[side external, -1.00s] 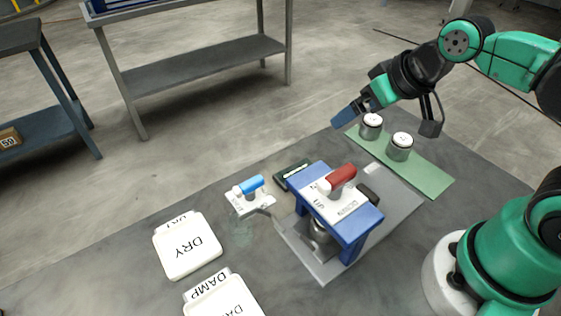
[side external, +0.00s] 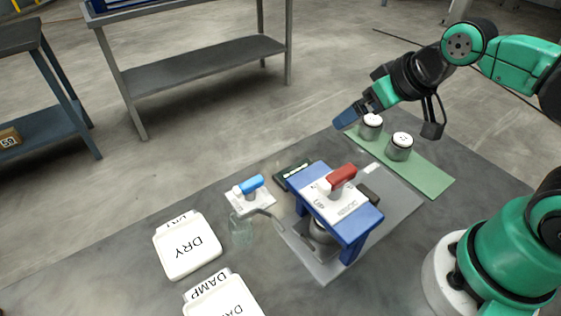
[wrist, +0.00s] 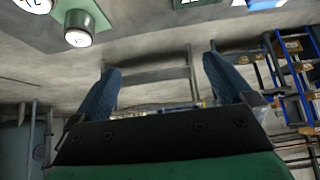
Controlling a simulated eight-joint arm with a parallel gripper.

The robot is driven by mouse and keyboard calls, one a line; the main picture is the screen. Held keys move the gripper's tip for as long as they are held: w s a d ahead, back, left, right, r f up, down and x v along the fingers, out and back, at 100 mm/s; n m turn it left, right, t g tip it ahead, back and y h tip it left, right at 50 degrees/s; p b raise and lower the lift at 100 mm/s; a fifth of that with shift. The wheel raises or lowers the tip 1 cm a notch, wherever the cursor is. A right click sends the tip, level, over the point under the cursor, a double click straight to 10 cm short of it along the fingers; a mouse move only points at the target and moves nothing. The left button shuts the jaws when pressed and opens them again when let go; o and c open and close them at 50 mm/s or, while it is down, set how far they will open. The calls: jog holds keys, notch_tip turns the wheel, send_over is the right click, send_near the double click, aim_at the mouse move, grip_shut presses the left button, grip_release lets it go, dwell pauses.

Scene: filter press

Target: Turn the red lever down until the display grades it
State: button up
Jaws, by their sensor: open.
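The red lever (side external: 341,175) sits on the white top plate of the blue press (side external: 361,222), which has printed marks such as "UP". A small dark display (side external: 294,172) with tiny light marks, too small to read, lies behind the press on its left. My gripper (side external: 345,123) hangs above the table's far edge, behind the press and apart from the lever. In the wrist view my gripper (wrist: 162,85) has its two blue fingers spread wide with nothing between them. The lever cannot be made out in the wrist view.
A blue-handled valve (side external: 250,185) and a clear glass (side external: 241,231) stand left of the press. White trays marked DRY (side external: 188,251) and DAMP (side external: 222,296) lie farther left. Two metal cups (side external: 371,127) (side external: 400,147) stand on a green strip (side external: 431,176) near my gripper.

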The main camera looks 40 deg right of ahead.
aim_at(338, 174)
jog(key=s+a+r+g, duration=0.1)
jog(key=s+a+g, duration=0.1)
jog(key=a, duration=0.1)
jog(key=s+a+r+g, duration=0.2)
jog(key=a, duration=0.2)
jog(key=s+a+r+g, duration=0.2)
jog(key=a+g, duration=0.1)
jog(key=a, duration=0.1)
jog(key=shift+a+r, duration=0.15)
jog(key=shift+a, duration=0.1)
jog(key=shift+s+f, duration=0.1)
jog(key=shift+f, duration=2.65)
jog(key=c, duration=1.2)
